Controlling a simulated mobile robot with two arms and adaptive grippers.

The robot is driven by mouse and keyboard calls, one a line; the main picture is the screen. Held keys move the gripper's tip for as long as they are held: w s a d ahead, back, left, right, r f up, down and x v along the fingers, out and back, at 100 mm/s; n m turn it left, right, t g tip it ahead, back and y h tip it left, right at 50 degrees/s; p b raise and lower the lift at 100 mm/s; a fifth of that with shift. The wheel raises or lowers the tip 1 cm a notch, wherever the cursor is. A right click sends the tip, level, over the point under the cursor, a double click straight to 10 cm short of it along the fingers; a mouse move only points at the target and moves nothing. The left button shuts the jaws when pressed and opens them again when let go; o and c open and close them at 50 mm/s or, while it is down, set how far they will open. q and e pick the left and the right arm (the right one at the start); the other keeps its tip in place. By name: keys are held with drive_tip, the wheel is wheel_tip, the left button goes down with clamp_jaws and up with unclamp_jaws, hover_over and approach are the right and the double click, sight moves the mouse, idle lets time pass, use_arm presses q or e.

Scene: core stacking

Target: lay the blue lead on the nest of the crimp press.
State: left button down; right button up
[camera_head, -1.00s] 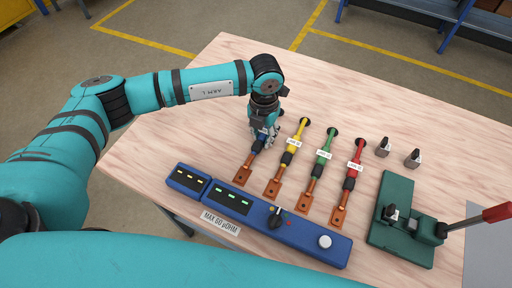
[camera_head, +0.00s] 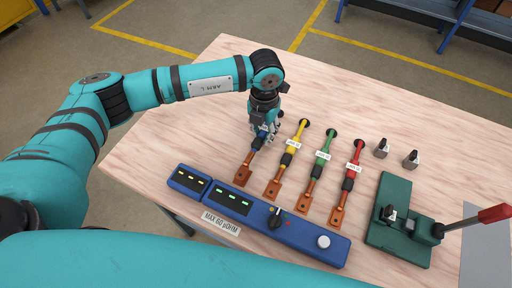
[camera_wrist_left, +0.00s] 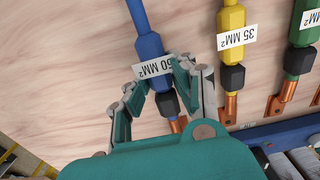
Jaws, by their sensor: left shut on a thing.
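My left gripper (camera_head: 262,136) is shut on the blue lead (camera_head: 258,143) at the left end of the row of leads. In the left wrist view my fingers (camera_wrist_left: 162,95) close around the blue lead (camera_wrist_left: 148,46) near its white label, which reads 50 or 60 MM². Its copper lug (camera_head: 243,172) points toward the blue box. In the head view the gripper hides most of its blue part. The green crimp press (camera_head: 389,226) stands at the right, with a red-handled lever (camera_head: 494,213). My right gripper is not in view.
Yellow (camera_head: 292,145), green (camera_head: 322,153) and red (camera_head: 353,163) leads lie to the right of the blue one. A blue meter box (camera_head: 290,228) lies along the front edge. Two small grey and black pieces (camera_head: 381,148) stand behind the press.

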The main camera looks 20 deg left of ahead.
use_arm(q)
drive_tip(key=shift+r+p, duration=0.6)
drive_tip(key=shift+r, duration=0.7)
